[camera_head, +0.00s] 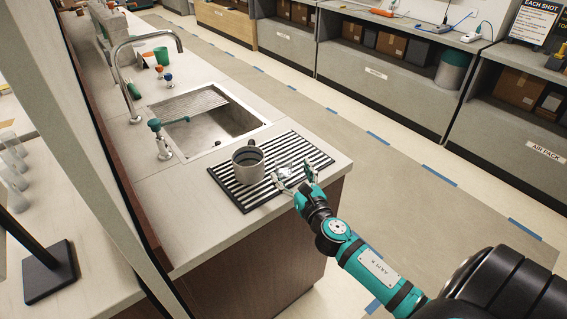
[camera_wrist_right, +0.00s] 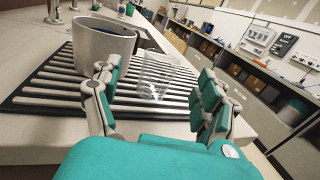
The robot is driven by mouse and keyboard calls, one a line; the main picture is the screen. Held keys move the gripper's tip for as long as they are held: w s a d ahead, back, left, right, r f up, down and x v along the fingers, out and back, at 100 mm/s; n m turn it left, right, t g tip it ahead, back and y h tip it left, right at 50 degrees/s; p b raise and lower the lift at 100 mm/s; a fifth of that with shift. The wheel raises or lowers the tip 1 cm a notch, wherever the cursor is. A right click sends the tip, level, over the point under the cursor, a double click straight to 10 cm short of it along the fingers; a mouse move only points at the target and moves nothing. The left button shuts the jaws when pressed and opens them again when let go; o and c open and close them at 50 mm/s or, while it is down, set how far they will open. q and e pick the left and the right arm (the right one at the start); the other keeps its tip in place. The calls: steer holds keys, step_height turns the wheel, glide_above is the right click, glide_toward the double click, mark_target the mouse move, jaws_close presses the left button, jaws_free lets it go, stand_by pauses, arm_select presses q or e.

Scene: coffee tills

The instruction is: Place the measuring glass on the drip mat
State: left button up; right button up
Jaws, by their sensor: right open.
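The measuring glass (camera_wrist_right: 157,78) is a small clear vessel with faint markings, standing upright on the striped drip mat (camera_wrist_right: 60,98) in the right wrist view. In the head view the glass (camera_head: 284,173) is faint, near the right edge of the drip mat (camera_head: 246,194). My right gripper (camera_head: 293,178) is open, with its fingers on either side of the glass; contact with the fingers cannot be made out. In the right wrist view the gripper (camera_wrist_right: 158,85) shows a finger to the left and right of the glass. My left gripper is not in view.
A grey mug (camera_head: 249,164) stands on the mat just left of the glass. Behind the mat are a steel sink (camera_head: 225,122) with a tap (camera_head: 150,40) and a small teal-handled fitting (camera_head: 159,140). The counter ends close to the mat's right side, with open floor beyond.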

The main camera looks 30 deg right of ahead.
mark_target(287, 164)
steer(key=shift+w+d, duration=0.1)
steer(key=shift+w, duration=0.65)
steer(key=shift+w+d, duration=0.1)
steer(key=shift+w, duration=0.2)
steer(key=w, duration=0.2)
steer(key=w+d, duration=0.1)
steer(key=w, duration=0.1)
steer(key=shift+w+p, duration=0.1)
steer(key=shift+p, duration=0.3)
steer(key=shift+w+f, duration=0.1)
steer(key=shift+w, duration=0.05)
steer(key=c, duration=1.3)
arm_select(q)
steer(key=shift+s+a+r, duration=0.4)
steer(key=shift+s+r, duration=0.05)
arm_select(e)
steer(key=shift+r, duration=0.2)
